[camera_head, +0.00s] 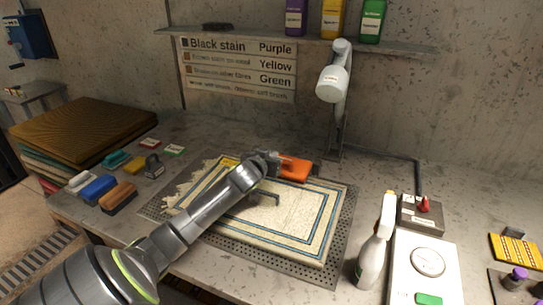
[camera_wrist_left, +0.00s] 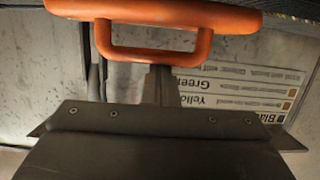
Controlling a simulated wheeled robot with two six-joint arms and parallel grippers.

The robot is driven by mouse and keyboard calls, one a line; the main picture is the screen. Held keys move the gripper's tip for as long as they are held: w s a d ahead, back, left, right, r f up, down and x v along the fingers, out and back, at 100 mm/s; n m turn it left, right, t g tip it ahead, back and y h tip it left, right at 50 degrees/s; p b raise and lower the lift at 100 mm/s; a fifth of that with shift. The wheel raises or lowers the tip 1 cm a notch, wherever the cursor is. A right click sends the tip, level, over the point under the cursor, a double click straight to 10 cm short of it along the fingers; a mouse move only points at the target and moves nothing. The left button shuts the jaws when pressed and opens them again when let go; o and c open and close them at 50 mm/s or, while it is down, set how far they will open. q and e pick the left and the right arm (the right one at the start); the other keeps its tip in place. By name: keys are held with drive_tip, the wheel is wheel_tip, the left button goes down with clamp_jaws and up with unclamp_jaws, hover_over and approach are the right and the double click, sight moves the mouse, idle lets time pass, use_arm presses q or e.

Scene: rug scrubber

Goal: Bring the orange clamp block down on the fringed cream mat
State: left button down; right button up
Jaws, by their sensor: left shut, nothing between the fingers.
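The orange clamp block (camera_head: 296,169) is at the far edge of the fringed cream mat (camera_head: 290,235); whether it touches the mat is hard to tell. In the left wrist view its orange body and loop handle (camera_wrist_left: 108,45) fill the top. My left gripper (camera_head: 270,163) is beside the block's left end. In the wrist view the shut fingers (camera_wrist_left: 158,82) are at the handle's bar, with nothing between them. The mat has blue border lines and a ragged fringe at left, and my left arm covers part of it. My right gripper is out of view.
The mat lies on a perforated grey plate (camera_head: 345,225). A white spray bottle (camera_head: 375,245) and a white scale (camera_head: 428,262) stand at right. Brushes (camera_head: 118,197) and stacked brown mats (camera_head: 85,135) are at left. A lamp (camera_head: 333,82) rises behind the mat.

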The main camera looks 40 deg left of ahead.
use_arm(q)
drive_tip(key=shift+s+f, duration=0.15)
drive_tip(key=shift+f, duration=0.3)
drive_tip(key=shift+r+p, duration=0.6)
wheel_tip(320, 180, up, 4)
drive_tip(key=p, duration=0.3)
drive_tip(key=s+d+f+b, duration=0.2)
drive_tip(key=s, duration=0.6)
drive_tip(key=shift+s+d, duration=0.2)
drive_tip(key=shift+d, duration=0.15)
drive_tip(key=shift+r, duration=0.1)
